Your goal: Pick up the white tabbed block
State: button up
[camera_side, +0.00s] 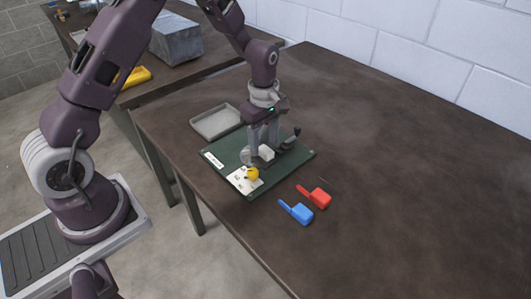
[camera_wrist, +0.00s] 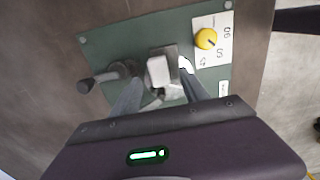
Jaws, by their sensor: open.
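The white tabbed block (camera_side: 267,154) sits in a grey metal fixture on the green board (camera_side: 223,146). In the wrist view the block (camera_wrist: 159,70) is a pale, rounded box near the middle, and its tab cannot be made out. My gripper (camera_side: 264,149) points down over the board and is open. In the wrist view its fingers (camera_wrist: 160,84) stand on the left and right of the block, with gaps showing. Whether either finger touches the block cannot be told.
A yellow knob (camera_side: 252,173) on a white numbered card and a dark lever (camera_side: 291,140) flank the fixture. A grey tray (camera_side: 216,122) lies behind. Red (camera_side: 320,198) and blue (camera_side: 302,213) handled pieces lie in front. The table's right side is clear.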

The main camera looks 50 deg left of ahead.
jog(key=shift+f, duration=0.75)
grip_shut()
